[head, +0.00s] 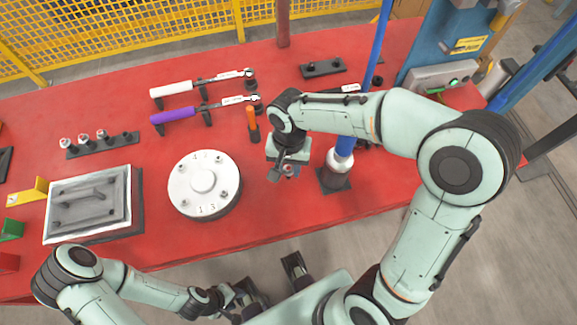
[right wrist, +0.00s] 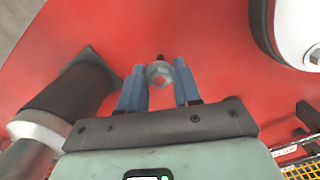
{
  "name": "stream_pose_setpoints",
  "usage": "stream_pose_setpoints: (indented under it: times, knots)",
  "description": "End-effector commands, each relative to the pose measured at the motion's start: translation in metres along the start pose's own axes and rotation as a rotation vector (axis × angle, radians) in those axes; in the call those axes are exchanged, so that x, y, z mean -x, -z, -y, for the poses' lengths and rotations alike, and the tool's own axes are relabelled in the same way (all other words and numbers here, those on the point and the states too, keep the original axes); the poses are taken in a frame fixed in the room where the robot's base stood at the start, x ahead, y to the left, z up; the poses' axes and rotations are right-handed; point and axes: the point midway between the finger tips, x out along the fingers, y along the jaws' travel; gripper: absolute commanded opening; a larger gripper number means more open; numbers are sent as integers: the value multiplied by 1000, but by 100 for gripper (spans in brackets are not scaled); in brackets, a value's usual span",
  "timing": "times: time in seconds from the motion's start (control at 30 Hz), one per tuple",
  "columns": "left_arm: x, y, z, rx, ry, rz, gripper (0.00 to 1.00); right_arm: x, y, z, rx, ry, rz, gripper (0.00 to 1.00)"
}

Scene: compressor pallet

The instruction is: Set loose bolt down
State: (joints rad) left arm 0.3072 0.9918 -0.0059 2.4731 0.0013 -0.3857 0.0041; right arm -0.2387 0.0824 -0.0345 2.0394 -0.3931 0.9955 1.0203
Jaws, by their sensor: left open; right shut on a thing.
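A loose bolt (right wrist: 160,72) with a grey hex head and flange shows in the right wrist view, between the two blue fingers of my right gripper (right wrist: 160,88). The right gripper is shut on it, above the red table. In the head view my right gripper (head: 282,172) hangs over the table, between the round white plate (head: 190,172) and the blue post's base (head: 336,181); the bolt is hard to make out there. Whether it touches the table is unclear. My left gripper (head: 240,297) is open, in front of the table edge, away from the bolt.
The red table (head: 265,220) has bare room between plate and post. Behind are an orange-handled tool (head: 252,122), white (head: 172,89) and purple (head: 174,115) wrenches and a dark block (head: 323,68). A grey tray (head: 90,205) and a socket rack (head: 100,146) are at left.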

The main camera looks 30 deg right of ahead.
Motion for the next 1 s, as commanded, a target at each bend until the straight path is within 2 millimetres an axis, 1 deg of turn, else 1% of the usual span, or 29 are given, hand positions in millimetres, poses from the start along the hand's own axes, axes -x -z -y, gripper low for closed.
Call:
stream_pose_setpoints:
  times: [0.07,0.3,0.43,0.47,0.5,0.53,0.83,0.93,1.0]
  knots:
    - [-1,0,0,0,0,0,43,-6,0,0,0,-1,0,2]
    - [-1,0,0,0,0,0,43,-6,1,0,0,0,-1,2]
    - [-3,0,1,0,0,0,43,-10,1,0,0,0,-1,2]
    - [-4,0,1,0,0,-1,43,-10,1,0,0,0,-1,36]
    - [-3,0,1,0,0,-1,43,-9,1,0,0,0,-1,49]
    - [-3,0,1,0,0,-1,43,-9,1,0,0,0,-1,58]
    - [-2,0,1,0,0,-1,43,-8,1,0,0,0,-1,58]
    - [1,0,0,0,0,0,43,-1,1,0,-1,2,-2,58]
    - [2,0,-1,0,0,-1,43,8,1,1,-1,4,-4,58]
